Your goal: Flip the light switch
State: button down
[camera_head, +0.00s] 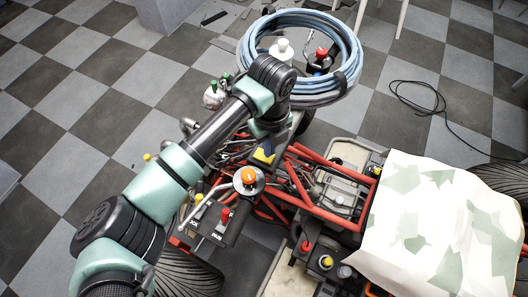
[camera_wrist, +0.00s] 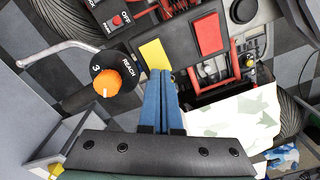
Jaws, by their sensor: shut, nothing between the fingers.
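In the wrist view, my gripper (camera_wrist: 165,74) has its two blue fingers together, with nothing between them. The fingertips are at the lower right edge of a yellow plate (camera_wrist: 154,54) on a black panel; I cannot tell whether they touch it. A red plate (camera_wrist: 209,34) is on the same panel to the right. A red button-like switch (camera_wrist: 117,20) beside "OFF" lettering is at the top. None of these is clearly marked as the light switch. In the head view, the yellow plate (camera_head: 263,154) is below my arm's end, and the fingers are not clearly visible.
An orange knob (camera_wrist: 107,83) on a round black dial marked "REACH" is left of the fingers. A bent metal bar (camera_wrist: 60,48) is beyond it. In the head view, a blue hose coil (camera_head: 347,50) and red frame tubes (camera_head: 312,205) are close to the arm. A pale camouflage cover (camera_head: 430,225) is at right.

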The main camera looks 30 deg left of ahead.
jog(key=shift+f+b, duration=0.55)
jog(key=shift+f, duration=0.4)
jog(key=shift+r, duration=0.1)
dwell(0.4)
notch_tip(320, 180, up, 7)
jog(key=p, duration=0.6)
jog(key=shift+p, duration=0.3)
